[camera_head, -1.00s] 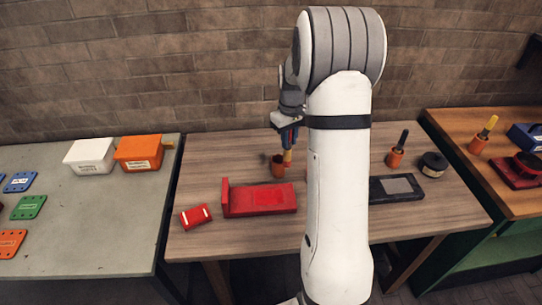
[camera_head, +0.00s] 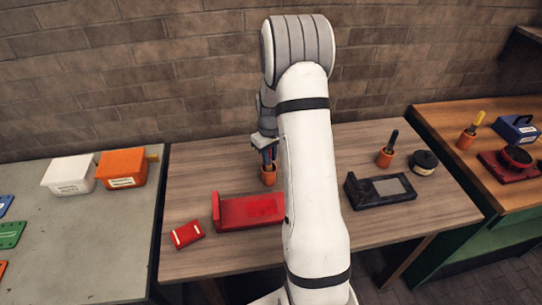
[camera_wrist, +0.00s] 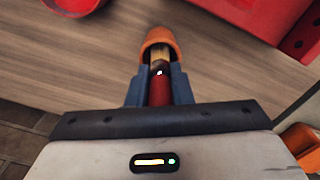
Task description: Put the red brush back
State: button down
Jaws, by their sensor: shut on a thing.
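The red brush (camera_wrist: 160,92) is held between the blue fingers of my gripper (camera_wrist: 160,86), which is shut on its red handle. Its tan lower part overlaps the mouth of an orange cup (camera_wrist: 160,37) in the wrist view. In the head view my gripper (camera_head: 267,150) is right above this cup (camera_head: 268,176), at the back of the wooden table. The brush tip looks to be inside the cup, but its depth and whether it touches the bottom are hidden.
A red stand (camera_head: 248,212) and a small red block (camera_head: 187,234) lie in front. To the right are a dark-handled brush in another orange cup (camera_head: 385,158), a black tin (camera_head: 424,162) and a black tray (camera_head: 380,200). White (camera_head: 70,175) and orange (camera_head: 122,168) bins stand left.

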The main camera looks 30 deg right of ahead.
jog(key=shift+w+f, duration=0.1)
jog(key=shift+f, duration=0.45)
jog(key=shift+f, duration=0.2)
jog(key=c, duration=1.3)
grip_release()
jog(key=shift+r, duration=0.1)
